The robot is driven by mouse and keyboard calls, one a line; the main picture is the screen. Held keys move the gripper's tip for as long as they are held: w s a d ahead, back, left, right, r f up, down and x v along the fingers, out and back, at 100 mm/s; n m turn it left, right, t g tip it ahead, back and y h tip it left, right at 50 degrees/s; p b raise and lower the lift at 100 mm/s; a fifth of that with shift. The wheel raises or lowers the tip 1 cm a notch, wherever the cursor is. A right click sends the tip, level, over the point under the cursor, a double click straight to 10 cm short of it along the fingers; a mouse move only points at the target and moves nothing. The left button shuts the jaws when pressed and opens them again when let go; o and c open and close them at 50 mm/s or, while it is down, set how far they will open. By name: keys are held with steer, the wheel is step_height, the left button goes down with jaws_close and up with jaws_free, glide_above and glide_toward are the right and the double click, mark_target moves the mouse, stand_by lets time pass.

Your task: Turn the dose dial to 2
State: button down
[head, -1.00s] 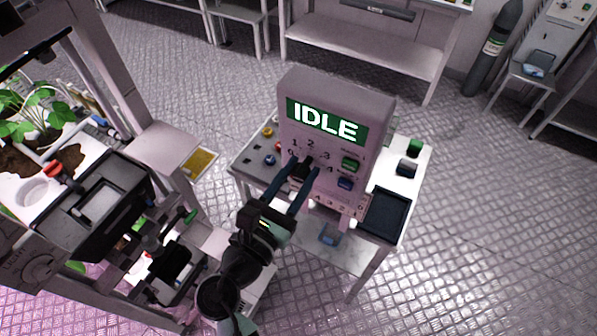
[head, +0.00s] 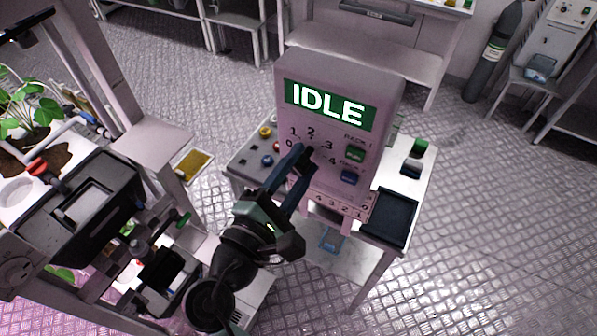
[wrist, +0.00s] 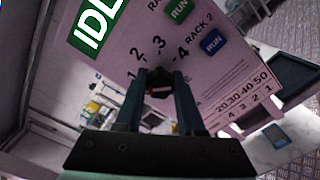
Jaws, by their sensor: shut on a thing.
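The pale control box (head: 300,68) stands on a small table, its green screen (head: 355,112) reading IDLE. The dose dial (wrist: 158,88) is a small dark knob with a reddish part, ringed by printed numbers 0 to 4. My gripper (head: 303,157) is at the box's front face, and its fingers hide most of the dial in the head view. In the wrist view my gripper (wrist: 160,80) has one finger on each side of the dial, shut on it. I cannot tell which number the dial points to.
A green RUN button (head: 355,153) and a blue RUN button (head: 351,177) sit right of the dial. A dark tray (head: 390,215) lies on the table's right side. Small coloured knobs (head: 266,146) are at the left. A printed number table (wrist: 240,98) is below.

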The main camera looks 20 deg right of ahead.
steer(key=m+b, duration=0.1)
steer(key=m, duration=0.1)
steer(key=m+b, duration=0.1)
steer(key=b, duration=0.1)
steer(key=m+b, duration=0.1)
steer(key=m, duration=0.1)
steer(key=shift+f+m+b, duration=0.3)
steer(key=shift+r+m+b, duration=0.1)
steer(key=shift+m+b, duration=1.4)
steer(key=shift+m, duration=0.3)
steer(key=c, duration=0.5)
jaws_free()
steer(key=shift+r, duration=0.1)
steer(key=b+v, duration=0.3)
steer(key=v, duration=1)
